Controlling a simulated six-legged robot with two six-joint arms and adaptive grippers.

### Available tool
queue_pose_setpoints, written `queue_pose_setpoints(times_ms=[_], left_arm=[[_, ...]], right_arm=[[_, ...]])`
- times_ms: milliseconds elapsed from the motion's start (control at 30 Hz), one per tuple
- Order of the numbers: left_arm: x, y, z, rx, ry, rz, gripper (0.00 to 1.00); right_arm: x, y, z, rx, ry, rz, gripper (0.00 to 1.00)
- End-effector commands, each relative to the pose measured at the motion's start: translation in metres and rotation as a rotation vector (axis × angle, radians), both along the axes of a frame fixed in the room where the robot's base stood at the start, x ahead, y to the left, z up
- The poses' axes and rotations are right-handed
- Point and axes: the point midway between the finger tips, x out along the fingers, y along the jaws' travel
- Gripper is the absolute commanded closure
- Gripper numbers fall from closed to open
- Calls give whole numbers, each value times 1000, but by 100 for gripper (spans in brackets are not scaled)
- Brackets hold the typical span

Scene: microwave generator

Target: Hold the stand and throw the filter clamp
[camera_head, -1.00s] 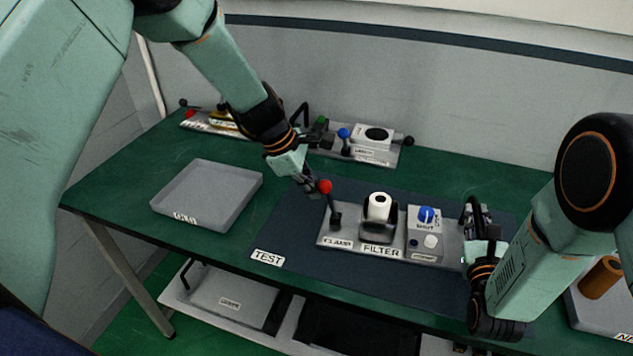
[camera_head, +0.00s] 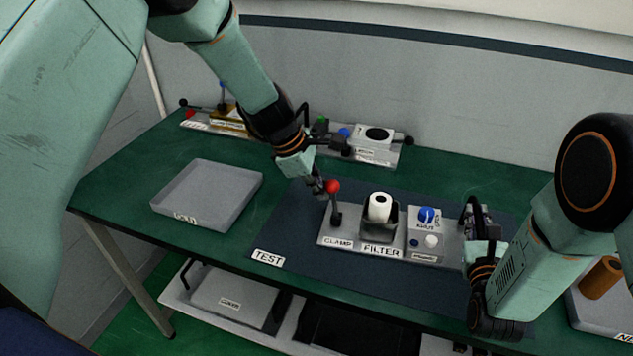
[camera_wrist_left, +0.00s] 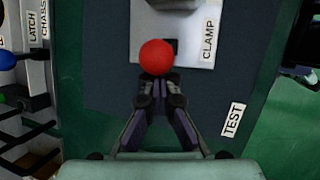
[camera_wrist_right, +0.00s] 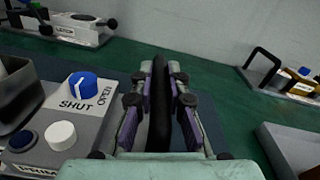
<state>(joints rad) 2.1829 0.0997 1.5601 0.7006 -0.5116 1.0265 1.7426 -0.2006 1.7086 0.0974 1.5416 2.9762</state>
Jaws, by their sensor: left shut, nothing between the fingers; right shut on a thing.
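The filter stand (camera_head: 390,252) is a grey base on the dark test mat. The white filter (camera_head: 379,207) sits upright in its holder in the middle. The clamp lever with a red ball knob (camera_head: 332,186) stands at the stand's left end; the knob (camera_wrist_left: 156,57) also shows in the left wrist view. My left gripper (camera_head: 320,187) is shut and empty, its fingertips at the left side of the knob, seemingly touching it. My right gripper (camera_wrist_right: 160,85) is shut on the black handle (camera_wrist_right: 160,110) at the stand's right end.
A blue shut/open knob (camera_head: 427,215) and a white button (camera_head: 431,241) are on the stand's right part. An empty grey tray (camera_head: 207,222) lies to the left. A latch fixture (camera_head: 372,153) stands at the back. Another tray (camera_head: 598,308) is at the far right.

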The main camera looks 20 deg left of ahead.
Motion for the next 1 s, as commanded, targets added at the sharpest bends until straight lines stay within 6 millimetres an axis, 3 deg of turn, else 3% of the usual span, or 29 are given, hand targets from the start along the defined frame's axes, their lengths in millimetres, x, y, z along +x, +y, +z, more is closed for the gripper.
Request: queue_pose_setpoints(times_ms=[33,1000], left_arm=[[0,-3,0,-1,1,-2,100],[2,-23,0,-1,1,-3,100]], right_arm=[[-4,3,-8,-3,21,10,100],[-4,4,-8,-3,22,12,100]])
